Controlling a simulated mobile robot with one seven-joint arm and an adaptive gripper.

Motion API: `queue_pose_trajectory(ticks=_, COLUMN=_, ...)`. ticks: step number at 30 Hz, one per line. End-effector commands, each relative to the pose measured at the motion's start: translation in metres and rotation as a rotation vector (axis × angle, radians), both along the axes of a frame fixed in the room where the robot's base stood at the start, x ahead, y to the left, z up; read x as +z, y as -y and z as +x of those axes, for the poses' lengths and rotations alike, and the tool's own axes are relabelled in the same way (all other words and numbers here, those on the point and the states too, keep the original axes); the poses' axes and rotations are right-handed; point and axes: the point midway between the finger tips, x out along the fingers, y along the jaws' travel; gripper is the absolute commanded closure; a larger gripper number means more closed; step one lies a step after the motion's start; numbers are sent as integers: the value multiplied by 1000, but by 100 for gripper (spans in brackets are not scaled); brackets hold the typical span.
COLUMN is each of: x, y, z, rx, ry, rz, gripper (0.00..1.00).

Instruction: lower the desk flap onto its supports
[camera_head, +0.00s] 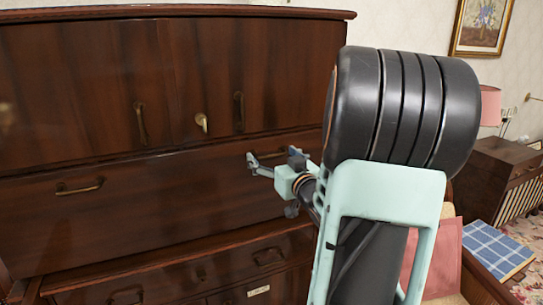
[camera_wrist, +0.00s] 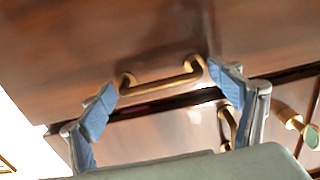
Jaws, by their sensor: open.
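The desk flap (camera_head: 150,215) is a wide dark-wood panel that stands upright in the front of the desk. It has a brass handle (camera_head: 80,187) at its left and another brass handle near my gripper (camera_head: 273,158). In the wrist view that right handle (camera_wrist: 162,82) lies between the spread blue fingertips of my gripper (camera_wrist: 161,84), with a gap on each side. My gripper is open and holds nothing. The flap's right end is hidden behind my arm. The supports cannot be made out.
Upper doors (camera_head: 70,90) with vertical brass handles sit above the flap. Drawers (camera_head: 190,275) with handles lie below it.

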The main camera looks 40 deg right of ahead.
Motion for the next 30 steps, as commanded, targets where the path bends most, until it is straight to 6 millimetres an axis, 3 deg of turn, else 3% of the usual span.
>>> queue_pose_trajectory(ticks=4, x=0, y=0, z=0, rx=0, ry=0, rz=0, gripper=19)
queue_pose_trajectory(ticks=18, x=0, y=0, z=0, rx=0, ry=-1, rz=0, gripper=70)
queue_pose_trajectory(ticks=30, x=-8, y=0, z=0, rx=0, ry=33, rz=-9, gripper=71)
